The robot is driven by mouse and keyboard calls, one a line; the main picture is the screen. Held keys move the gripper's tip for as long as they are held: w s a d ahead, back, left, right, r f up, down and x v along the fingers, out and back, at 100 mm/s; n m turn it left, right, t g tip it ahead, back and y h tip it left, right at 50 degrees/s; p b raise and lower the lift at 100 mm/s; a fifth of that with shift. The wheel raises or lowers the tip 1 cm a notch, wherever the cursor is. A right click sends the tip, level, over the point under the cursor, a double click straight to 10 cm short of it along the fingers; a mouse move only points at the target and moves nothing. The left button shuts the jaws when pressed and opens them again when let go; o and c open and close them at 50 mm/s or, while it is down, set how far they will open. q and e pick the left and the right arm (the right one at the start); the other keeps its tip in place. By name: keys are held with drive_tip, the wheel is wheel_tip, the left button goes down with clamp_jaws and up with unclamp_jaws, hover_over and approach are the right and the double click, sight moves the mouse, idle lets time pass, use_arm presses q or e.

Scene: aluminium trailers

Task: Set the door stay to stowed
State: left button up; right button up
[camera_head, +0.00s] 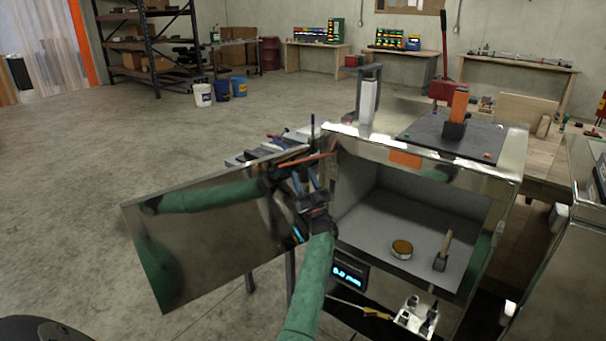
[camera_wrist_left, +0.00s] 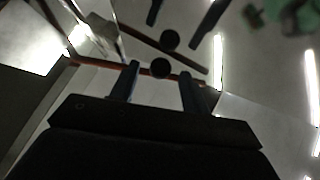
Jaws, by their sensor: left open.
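The door stay (camera_head: 306,159) is a thin orange-red bar running from the cabinet's upper left corner across the top of the open, mirror-like door (camera_head: 205,235). My left gripper (camera_head: 308,180) is open at the bar, beside the door's inner side. In the left wrist view the bar (camera_wrist_left: 95,64) crosses just beyond the fingertips. A round black knob (camera_wrist_left: 160,67) on it shows between the two open fingers of the left gripper (camera_wrist_left: 160,78). I cannot tell whether the fingers touch it. The door reflects the bar, knob and fingers. My right gripper is not in view.
A black plate (camera_head: 450,137) with an orange-topped block lies on top.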

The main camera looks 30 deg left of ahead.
use_arm(q)
drive_tip(key=shift+w+a+r, duration=0.15)
drive_tip(key=shift+a+r, duration=0.2)
clamp_jaws()
